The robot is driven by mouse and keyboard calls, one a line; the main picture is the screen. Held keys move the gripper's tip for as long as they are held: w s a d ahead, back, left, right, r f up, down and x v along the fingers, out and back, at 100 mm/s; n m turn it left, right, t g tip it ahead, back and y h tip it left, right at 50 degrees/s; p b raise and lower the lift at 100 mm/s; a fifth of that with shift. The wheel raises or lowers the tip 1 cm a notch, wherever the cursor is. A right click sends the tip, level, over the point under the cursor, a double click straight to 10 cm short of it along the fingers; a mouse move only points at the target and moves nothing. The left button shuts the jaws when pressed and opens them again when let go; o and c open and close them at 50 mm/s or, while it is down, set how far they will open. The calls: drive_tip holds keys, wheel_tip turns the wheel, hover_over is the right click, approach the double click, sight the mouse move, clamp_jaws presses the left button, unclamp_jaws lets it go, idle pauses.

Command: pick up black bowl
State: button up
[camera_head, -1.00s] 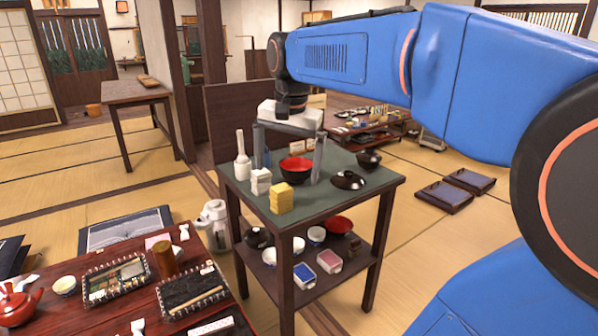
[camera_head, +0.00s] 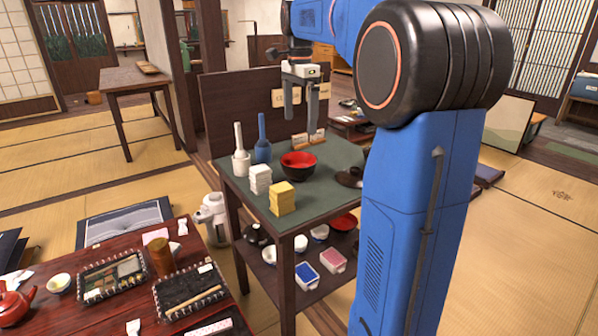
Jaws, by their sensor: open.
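A black bowl with a red inside (camera_head: 298,165) stands upright on the green top of a small dark wooden table (camera_head: 318,200). My gripper (camera_head: 300,120) is open and empty, with its two grey fingers pointing down. In the picture it hangs above the bowl, apart from it. Another dark dish (camera_head: 350,177) at the table's right is partly hidden by my blue arm.
White (camera_head: 241,163) and blue (camera_head: 263,150) bottle-like pieces stand left of the bowl. White (camera_head: 260,179) and yellow (camera_head: 282,198) block stacks stand in front. The lower shelf (camera_head: 283,283) holds bowls and boxes. A dark panel (camera_head: 240,105) rises behind the table.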

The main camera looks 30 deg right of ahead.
approach(299, 160)
drive_tip(key=s+a+f, duration=0.2)
drive_tip(key=s, duration=0.2)
drive_tip(key=shift+s+a+f, duration=0.1)
drive_tip(key=shift+a+f, duration=0.1)
drive_tip(key=shift+f, duration=1.2)
drive_tip(key=shift+a+f, duration=0.15)
drive_tip(key=shift+f, duration=1.2)
drive_tip(key=c, duration=1)
